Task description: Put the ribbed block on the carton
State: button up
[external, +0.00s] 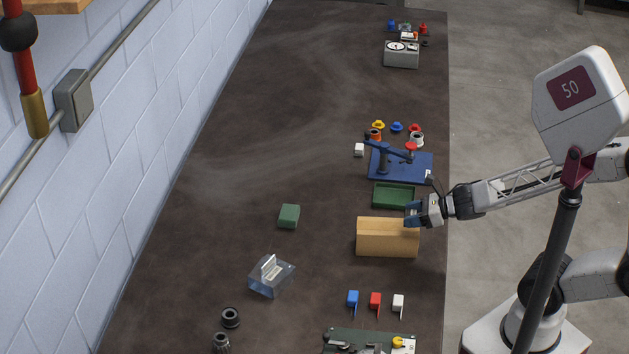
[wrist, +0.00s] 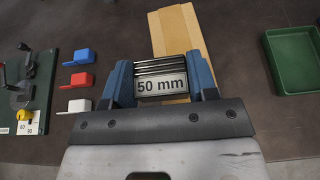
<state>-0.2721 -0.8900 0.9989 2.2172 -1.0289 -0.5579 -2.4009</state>
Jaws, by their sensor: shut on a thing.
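The ribbed block (wrist: 161,85) is dark with ridges and a "50 mm" label. In the wrist view it sits between the two blue fingers of my gripper (wrist: 161,80), which is shut on it. The carton (external: 387,240) is a long tan box near the right edge of the bench. It also shows beyond the block in the wrist view (wrist: 178,32). In the external view my gripper (external: 411,214) is at the carton's right end, near its top. The block is hardly visible there, and I cannot tell whether it touches the carton.
A green tray (external: 393,195) lies just behind the carton, with a blue fixture (external: 402,165) beyond it. Blue, red (external: 375,300) and white small parts stand in front. Bench between is clear.

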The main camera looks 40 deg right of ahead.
send_over(390, 226)
jog(key=shift+f, duration=0.3)
jog(key=shift+f, duration=1.75)
jog(key=shift+f, duration=0.15)
jog(key=o, duration=1.1)
